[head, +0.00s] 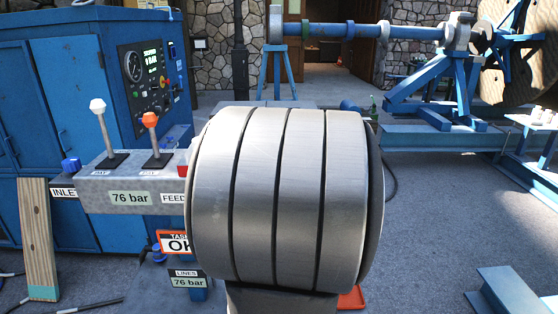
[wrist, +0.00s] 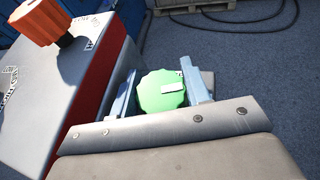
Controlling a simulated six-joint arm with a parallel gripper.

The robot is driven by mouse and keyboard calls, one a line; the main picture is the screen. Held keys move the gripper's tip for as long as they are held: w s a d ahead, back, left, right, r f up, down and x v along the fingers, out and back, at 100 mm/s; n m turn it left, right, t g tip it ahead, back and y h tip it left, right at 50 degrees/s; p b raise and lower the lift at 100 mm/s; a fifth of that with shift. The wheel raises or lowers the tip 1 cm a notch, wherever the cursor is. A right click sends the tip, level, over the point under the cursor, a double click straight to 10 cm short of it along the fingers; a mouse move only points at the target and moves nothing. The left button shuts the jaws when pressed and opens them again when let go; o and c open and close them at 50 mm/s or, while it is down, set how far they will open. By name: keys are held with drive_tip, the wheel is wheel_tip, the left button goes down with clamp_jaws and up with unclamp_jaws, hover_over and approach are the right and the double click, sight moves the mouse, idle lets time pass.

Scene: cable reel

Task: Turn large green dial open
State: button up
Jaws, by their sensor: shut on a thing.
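The large green dial (wrist: 158,97) shows in the wrist view, a scalloped round knob with a small white mark on its face toward the right. My gripper (wrist: 160,84) has one finger on each side of the dial and is shut on it. The near edge of the dial is hidden behind the grey cover of my wrist. In the head view my own grey arm blocks the sight of the dial and of my fingers.
The valve block (head: 128,190) with "76 bar" and "FEED" labels carries a white-knobbed lever (head: 98,106) and an orange-knobbed lever (head: 149,121). The orange knob is close left in the wrist view (wrist: 40,20). A wooden plank (head: 38,240) leans at left. Open floor lies right.

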drive_tip(key=shift+m+h, duration=0.8)
drive_tip(key=shift+h, duration=0.2)
drive_tip(key=shift+d, duration=0.1)
drive_tip(key=o, duration=0.7)
drive_tip(key=shift+s, duration=0.1)
drive_tip(key=v, duration=1.1)
drive_tip(key=shift+s, duration=0.45)
drive_tip(key=shift+w, duration=0.1)
drive_tip(key=shift+x, duration=5.95)
